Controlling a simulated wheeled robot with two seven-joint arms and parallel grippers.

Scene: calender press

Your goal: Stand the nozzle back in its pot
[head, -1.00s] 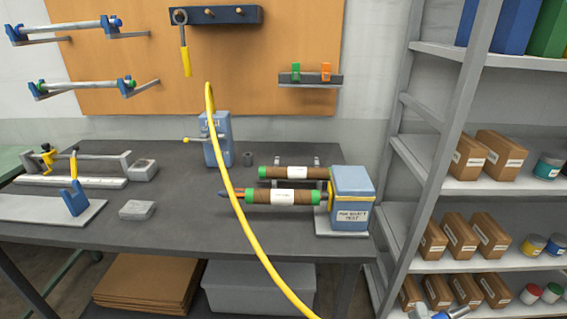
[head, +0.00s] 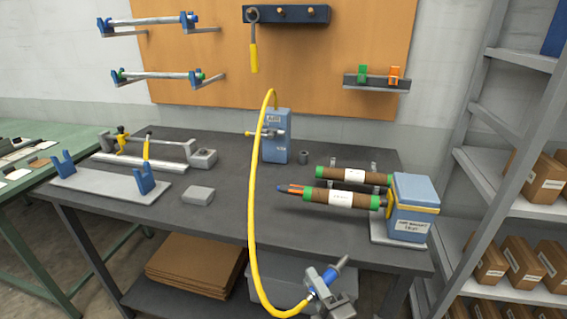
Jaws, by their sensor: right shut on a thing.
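The nozzle (head: 341,263), a blue piece on the end of the yellow hose (head: 253,200), is held in my right gripper (head: 327,281). The gripper is shut on it, in front of the bench at the bottom of the view. The nozzle's tip points up and to the right. A small dark grey cylinder, which looks like the pot (head: 303,157), stands upright on the bench just right of the blue AIR box (head: 277,136). It is far behind and above the gripper in the picture. My left gripper is not in view.
Two brown rolls with green ends (head: 341,198) lie beside a blue-topped box (head: 413,200) at the bench's right. A grey block (head: 198,195) and blue-posted stand (head: 104,186) are at left. The dark bench top (head: 235,212) is clear around its middle.

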